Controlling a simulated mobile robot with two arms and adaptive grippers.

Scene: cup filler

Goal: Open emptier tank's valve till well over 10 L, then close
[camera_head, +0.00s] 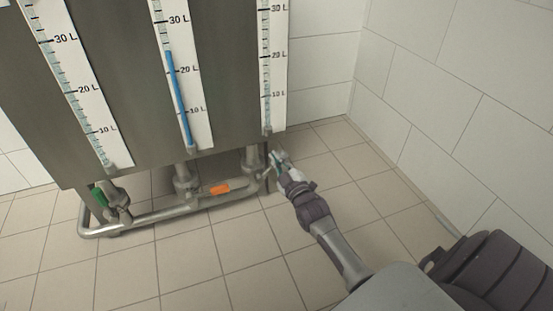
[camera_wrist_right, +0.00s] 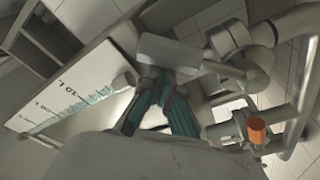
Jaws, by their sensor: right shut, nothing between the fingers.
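Three tank gauges hang on the grey tank front. The middle gauge (camera_head: 182,90) has a blue column reaching a little above 20 L. The left gauge (camera_head: 72,80) and right gauge (camera_head: 271,70) show no clear blue column. A green valve handle (camera_head: 99,196) is under the left tank, and an orange handle (camera_head: 218,189) is on the pipework right of the middle outlet; it also shows in the wrist view (camera_wrist_right: 257,130). My right gripper (camera_head: 278,161) is shut and empty beside the right tank's outlet. Its teal-padded fingers (camera_wrist_right: 163,98) show in the wrist view. The right tank's valve handle is not clearly visible.
A metal pipe (camera_head: 150,216) runs low along the front of the tanks. A tiled wall (camera_head: 450,90) stands to the right. The tiled floor (camera_head: 200,260) in front of the pipe is clear.

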